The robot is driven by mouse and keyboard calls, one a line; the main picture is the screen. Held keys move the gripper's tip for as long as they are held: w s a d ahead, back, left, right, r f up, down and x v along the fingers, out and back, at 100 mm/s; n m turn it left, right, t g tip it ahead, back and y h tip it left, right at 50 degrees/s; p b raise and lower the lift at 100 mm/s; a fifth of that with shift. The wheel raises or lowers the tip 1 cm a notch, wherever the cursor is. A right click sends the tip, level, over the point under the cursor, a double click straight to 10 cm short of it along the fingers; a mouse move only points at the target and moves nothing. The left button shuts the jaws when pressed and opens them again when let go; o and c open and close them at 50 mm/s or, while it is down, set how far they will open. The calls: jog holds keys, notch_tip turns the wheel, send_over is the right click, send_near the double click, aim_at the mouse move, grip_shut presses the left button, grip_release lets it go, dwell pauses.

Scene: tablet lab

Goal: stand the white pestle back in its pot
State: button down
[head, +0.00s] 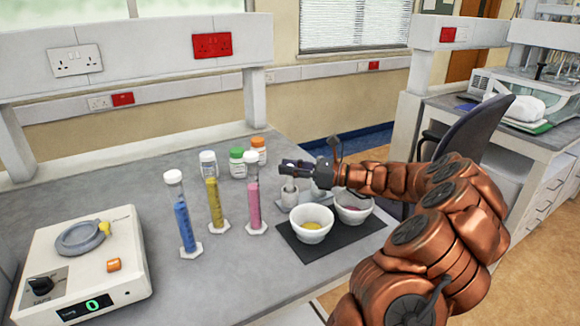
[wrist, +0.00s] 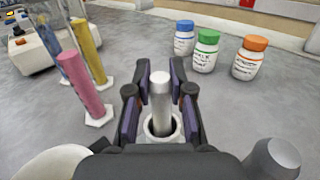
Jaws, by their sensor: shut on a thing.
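The white pestle (wrist: 160,92) stands upright between the two fingers of my gripper (wrist: 159,98) in the wrist view. My gripper is shut on it. The pestle's lower end is within the round mouth of a pale pot (wrist: 160,126); how deep it reaches is hidden. In the head view my gripper (head: 300,165) is above the pot (head: 289,199), behind the white bowls. My gripper hides most of the pestle there.
A white bowl with yellow powder (head: 312,236) and one with pink powder (head: 352,215) stand on a dark mat (head: 320,254). Blue (head: 184,225), yellow (head: 215,203) and pink (head: 254,205) cylinders stand left. Three capped bottles (wrist: 207,50) stand behind.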

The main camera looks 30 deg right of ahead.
dwell(0.4)
jog(key=c, duration=1)
grip_release()
jog(key=shift+o, duration=0.2)
jog(key=v, duration=1.2)
